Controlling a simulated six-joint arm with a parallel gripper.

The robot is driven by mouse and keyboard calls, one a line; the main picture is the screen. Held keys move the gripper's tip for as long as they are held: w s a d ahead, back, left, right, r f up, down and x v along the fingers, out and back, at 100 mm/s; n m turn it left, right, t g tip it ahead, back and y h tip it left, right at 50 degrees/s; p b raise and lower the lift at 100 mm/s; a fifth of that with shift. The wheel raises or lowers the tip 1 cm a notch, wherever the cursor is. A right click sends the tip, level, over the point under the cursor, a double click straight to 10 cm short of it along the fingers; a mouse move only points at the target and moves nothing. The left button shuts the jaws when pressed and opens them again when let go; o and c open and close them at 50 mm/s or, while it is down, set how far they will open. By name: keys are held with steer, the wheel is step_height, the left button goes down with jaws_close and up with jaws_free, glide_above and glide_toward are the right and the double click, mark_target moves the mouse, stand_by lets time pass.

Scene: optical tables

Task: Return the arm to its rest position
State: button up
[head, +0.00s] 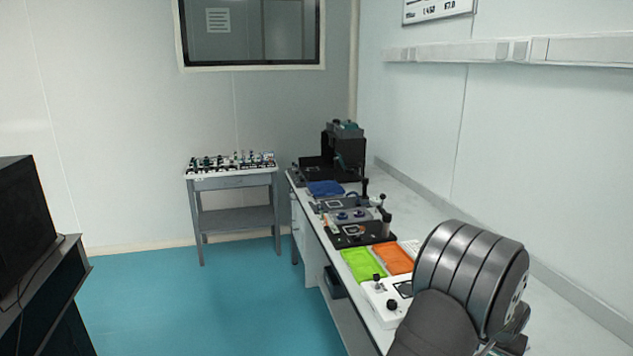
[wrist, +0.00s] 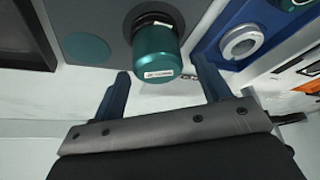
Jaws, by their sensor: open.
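My gripper (wrist: 160,66) shows in the wrist view with its two dark blue fingers spread apart. A teal cylinder (wrist: 157,44) with a small white label shows in the gap between the fingertips, mounted on a grey plate. I see clear space on both sides of it, and I cannot tell how far beyond the fingertips it is. In the head view my large grey arm links fill the lower right, over the long bench, and my gripper is hidden there.
The long bench (head: 418,205) carries a green tray (head: 362,265), an orange tray (head: 394,258), a white control box (head: 383,300) and dark optical fixtures farther back. A side table (head: 235,182) with small parts stands at the back. The blue floor (head: 190,300) is open.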

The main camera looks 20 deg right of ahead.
steer(key=shift+r, duration=0.45)
